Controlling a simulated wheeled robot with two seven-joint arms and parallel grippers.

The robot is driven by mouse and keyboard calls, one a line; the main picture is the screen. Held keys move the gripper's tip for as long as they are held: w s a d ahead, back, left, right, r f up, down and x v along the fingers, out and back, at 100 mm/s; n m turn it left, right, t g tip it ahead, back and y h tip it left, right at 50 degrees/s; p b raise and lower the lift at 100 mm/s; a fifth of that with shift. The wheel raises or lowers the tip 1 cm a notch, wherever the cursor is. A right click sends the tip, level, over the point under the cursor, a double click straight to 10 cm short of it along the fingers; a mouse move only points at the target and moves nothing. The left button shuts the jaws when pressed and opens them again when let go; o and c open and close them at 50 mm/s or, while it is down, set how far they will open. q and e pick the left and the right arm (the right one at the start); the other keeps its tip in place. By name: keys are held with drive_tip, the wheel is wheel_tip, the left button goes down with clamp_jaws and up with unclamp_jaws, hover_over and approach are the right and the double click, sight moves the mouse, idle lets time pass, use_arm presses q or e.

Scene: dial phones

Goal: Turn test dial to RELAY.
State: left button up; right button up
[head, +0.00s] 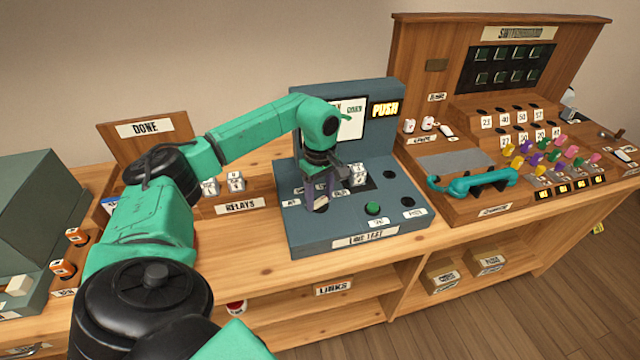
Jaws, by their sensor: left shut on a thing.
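The blue-grey test unit (300,238), labelled LINE TEST, stands on the wooden bench. My left gripper (320,203) points down at the front left of its top and is shut on the dark test dial (321,208). The fingers and wrist cover most of the dial, so its pointer and setting cannot be read. Small white labels (291,203) sit around it, partly hidden and too small to read for sure. A screen (352,122) and a lit yellow PUSH sign (385,109) are on the upright back panel. My right gripper is not in view.
The switchboard (520,160) with a teal handset (473,183) is at the right.

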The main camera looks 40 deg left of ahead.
sight(320, 200)
use_arm(q)
drive_tip(key=shift+w+a+r, duration=0.15)
drive_tip(key=shift+r, duration=0.05)
drive_tip(key=o, duration=1.4)
drive_tip(key=shift+c, duration=0.2)
drive_tip(key=shift+f, duration=0.1)
wheel_tip(320, 200, up, 15)
drive_tip(key=shift+f+p, duration=0.15)
drive_tip(key=shift+p, duration=0.3)
drive_tip(key=shift+f, duration=0.1)
